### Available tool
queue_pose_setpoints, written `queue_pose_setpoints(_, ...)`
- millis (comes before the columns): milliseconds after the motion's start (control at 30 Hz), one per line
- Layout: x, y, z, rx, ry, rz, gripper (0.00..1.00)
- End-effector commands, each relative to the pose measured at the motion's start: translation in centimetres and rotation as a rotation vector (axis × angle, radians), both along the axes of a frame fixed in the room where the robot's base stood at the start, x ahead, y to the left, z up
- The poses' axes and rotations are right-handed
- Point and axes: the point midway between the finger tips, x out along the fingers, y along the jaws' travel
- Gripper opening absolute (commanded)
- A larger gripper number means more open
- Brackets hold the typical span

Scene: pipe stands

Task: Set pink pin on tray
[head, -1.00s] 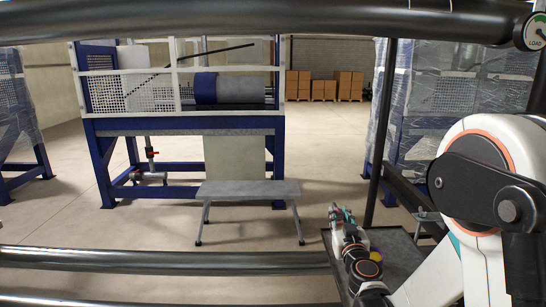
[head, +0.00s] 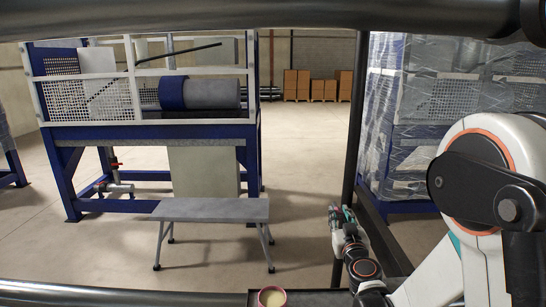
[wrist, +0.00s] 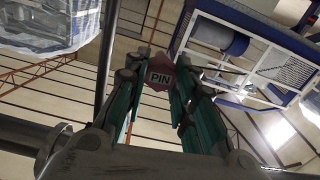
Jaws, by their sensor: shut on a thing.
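My gripper (head: 342,218) reaches out low at the right of the head view. In the wrist view my gripper (wrist: 160,88) is shut on the pink pin (wrist: 160,76), whose reddish-pink tag reads PIN and shows between the green-lined fingers. The rest of the pin is hidden. A dark flat surface (head: 318,298), likely the tray, shows only as a strip at the bottom of the head view. The gripper is beyond it in the picture.
A cup with a pink rim (head: 271,297) stands at the strip's left end. A grey bench (head: 210,210) stands before a blue machine frame (head: 150,130). A dark post (head: 352,120) rises close behind the gripper. Pipes (head: 110,294) cross the top and bottom. Open floor lies between.

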Motion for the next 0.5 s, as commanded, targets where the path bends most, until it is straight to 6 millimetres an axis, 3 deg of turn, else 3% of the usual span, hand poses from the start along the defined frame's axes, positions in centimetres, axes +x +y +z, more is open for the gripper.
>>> queue_pose_setpoints(233, 0.0, 0.0, -0.2, -0.001, 0.0, 0.0, 0.0)
queue_pose_setpoints(500, 0.0, 0.0, -2.1, -0.001, 0.0, 0.0, 0.0)
